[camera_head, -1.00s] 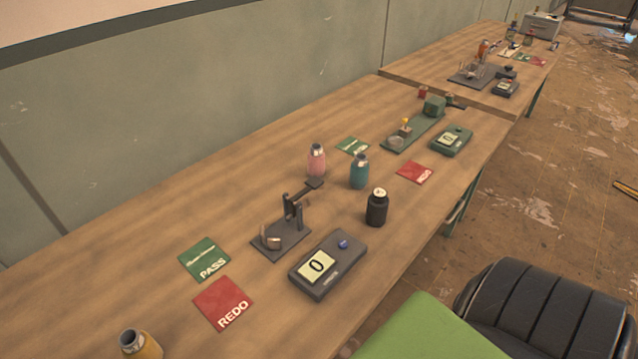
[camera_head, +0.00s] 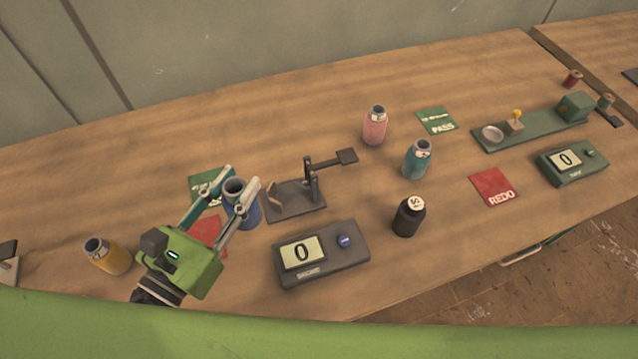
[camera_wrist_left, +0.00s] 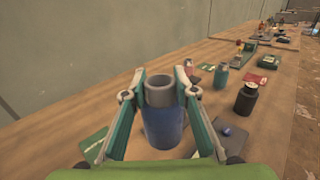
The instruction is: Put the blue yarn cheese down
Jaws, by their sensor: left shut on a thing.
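The blue yarn cheese (camera_head: 243,208) is a blue cylinder with a grey, open-topped tube. My left gripper (camera_head: 249,186) is shut on it, one finger on each side, and it stands roughly upright. In the left wrist view the blue yarn cheese (camera_wrist_left: 162,125) sits between the two fingers (camera_wrist_left: 160,90). In the head view it overlaps the green PASS card (camera_head: 203,184) and is beside the red REDO card (camera_head: 208,232), partly hidden by the gripper. I cannot tell whether its base touches the table. My right gripper is not in view.
Right of the held cheese stand a dark stand with an arm (camera_head: 297,203) and a grey counter box (camera_head: 318,257) reading 0. A yellow cheese (camera_head: 107,256) is at left. Pink (camera_head: 375,126), teal (camera_head: 416,160) and black (camera_head: 408,217) ones stand right. The back table strip (camera_head: 200,140) is clear.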

